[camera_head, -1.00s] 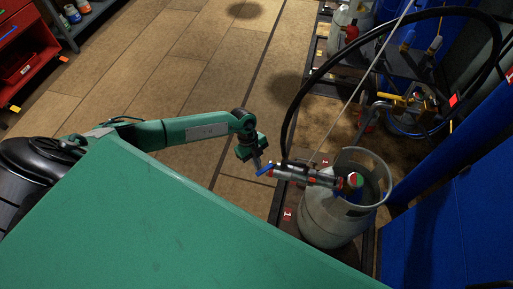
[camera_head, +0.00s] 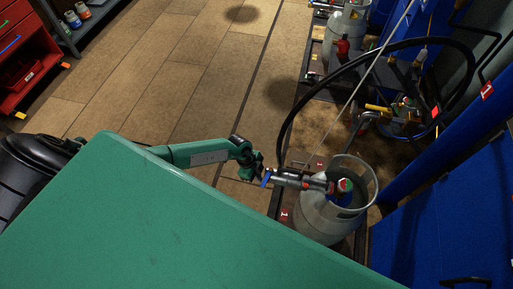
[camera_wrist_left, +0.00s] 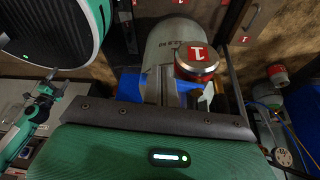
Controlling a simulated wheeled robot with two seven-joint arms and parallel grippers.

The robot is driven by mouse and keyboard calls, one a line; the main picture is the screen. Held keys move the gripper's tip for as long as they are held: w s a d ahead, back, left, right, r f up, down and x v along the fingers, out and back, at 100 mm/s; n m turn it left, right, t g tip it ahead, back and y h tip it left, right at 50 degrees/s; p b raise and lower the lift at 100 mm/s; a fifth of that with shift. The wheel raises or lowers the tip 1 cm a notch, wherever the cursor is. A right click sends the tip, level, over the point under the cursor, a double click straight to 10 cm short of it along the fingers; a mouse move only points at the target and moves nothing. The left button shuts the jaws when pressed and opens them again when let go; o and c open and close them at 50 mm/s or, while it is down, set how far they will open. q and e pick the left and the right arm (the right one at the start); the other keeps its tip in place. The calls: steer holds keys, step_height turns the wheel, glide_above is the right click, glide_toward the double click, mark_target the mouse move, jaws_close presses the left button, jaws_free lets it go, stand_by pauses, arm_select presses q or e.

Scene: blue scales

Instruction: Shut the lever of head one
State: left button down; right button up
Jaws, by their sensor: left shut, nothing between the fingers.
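Head one is the grey metal filling head (camera_head: 300,182) on the valve of a grey gas cylinder (camera_head: 318,220). Its blue lever (camera_head: 265,179) stands out at the head's left end. My left gripper (camera_head: 258,172) is shut and empty, right beside the lever; I cannot tell whether they touch. In the left wrist view, the head's round cap (camera_wrist_left: 196,60) with a red label "1" is just beyond my fingers. The blue lever (camera_wrist_left: 130,86) shows partly behind the fingers and dark bar. My right gripper is not in view.
A black hose (camera_head: 287,125) arches over the cylinder. Another cylinder and fittings (camera_head: 345,30) stand farther back. A blue cabinet (camera_head: 450,230) borders the right. The tan floor (camera_head: 170,90) at left is clear; a red drawer unit (camera_head: 25,60) stands far left.

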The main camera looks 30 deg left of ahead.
arm_select(q)
steer(key=shift+s+d+n+t+p, duration=0.2)
steer(key=shift+d+n+t+p, duration=0.35)
steer(key=shift+n+p, duration=0.95)
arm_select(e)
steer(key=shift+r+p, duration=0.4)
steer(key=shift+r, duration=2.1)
arm_select(q)
steer(key=shift+d+m, duration=0.1)
steer(key=shift+m, duration=0.2)
